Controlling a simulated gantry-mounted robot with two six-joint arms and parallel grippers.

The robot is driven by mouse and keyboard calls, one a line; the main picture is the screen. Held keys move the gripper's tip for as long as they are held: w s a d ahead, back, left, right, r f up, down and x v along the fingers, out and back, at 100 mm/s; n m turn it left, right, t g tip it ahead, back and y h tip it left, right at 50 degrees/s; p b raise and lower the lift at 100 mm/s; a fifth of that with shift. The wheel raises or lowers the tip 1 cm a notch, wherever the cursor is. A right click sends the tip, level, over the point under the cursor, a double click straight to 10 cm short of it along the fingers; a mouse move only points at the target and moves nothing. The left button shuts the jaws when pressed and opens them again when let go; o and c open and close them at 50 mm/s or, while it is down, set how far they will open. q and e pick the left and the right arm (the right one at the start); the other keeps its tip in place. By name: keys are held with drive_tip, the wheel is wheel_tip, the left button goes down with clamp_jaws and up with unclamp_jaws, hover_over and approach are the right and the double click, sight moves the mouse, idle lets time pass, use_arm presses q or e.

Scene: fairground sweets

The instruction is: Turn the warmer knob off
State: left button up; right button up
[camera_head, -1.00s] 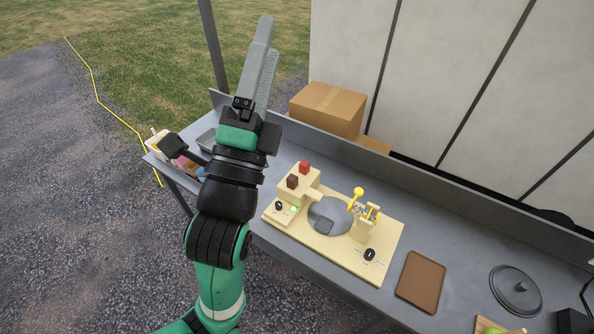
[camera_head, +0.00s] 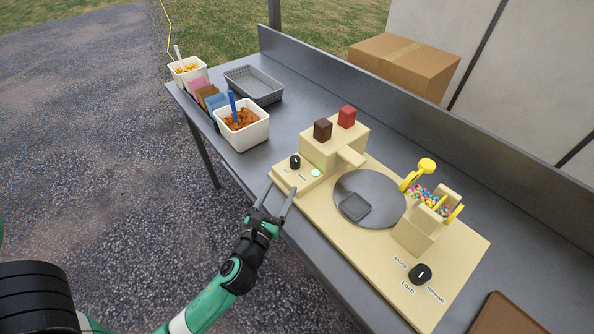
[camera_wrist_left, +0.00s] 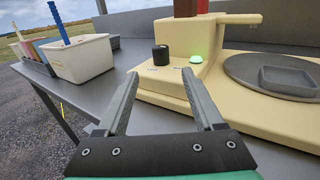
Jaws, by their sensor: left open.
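The warmer knob (camera_head: 295,162) is a small black knob on the cream machine's raised left block, with a lit green lamp (camera_head: 315,173) beside it. The knob also shows in the left wrist view (camera_wrist_left: 160,55), upright, with the glowing lamp (camera_wrist_left: 196,58) to its right. Small labels by the knob are too small to read. My left gripper (camera_head: 282,187) is open and empty at the machine's front left edge, short of the knob and not touching it. In the left wrist view its fingers (camera_wrist_left: 160,76) point towards the knob, which sits between and beyond them. My right gripper is not in view.
A second black knob (camera_head: 420,274) marked sauce, load and topping is at the machine's front right. A round grey plate (camera_head: 372,190) and a sprinkle dispenser (camera_head: 417,235) stand between. A white tub (camera_head: 243,135) and grey basket (camera_head: 253,86) are left. A brown tray (camera_head: 505,315) is right.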

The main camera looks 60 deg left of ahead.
sight(293, 165)
use_arm(q)
drive_tip(key=shift+w+a+r, duration=0.15)
drive_tip(key=shift+w, duration=0.05)
drive_tip(key=b+x, duration=0.1)
drive_tip(key=x, duration=1)
drive_tip(key=shift+w+a+b, duration=0.1)
drive_tip(key=shift+w+b, duration=0.05)
drive_tip(key=shift+b, duration=0.2)
clamp_jaws()
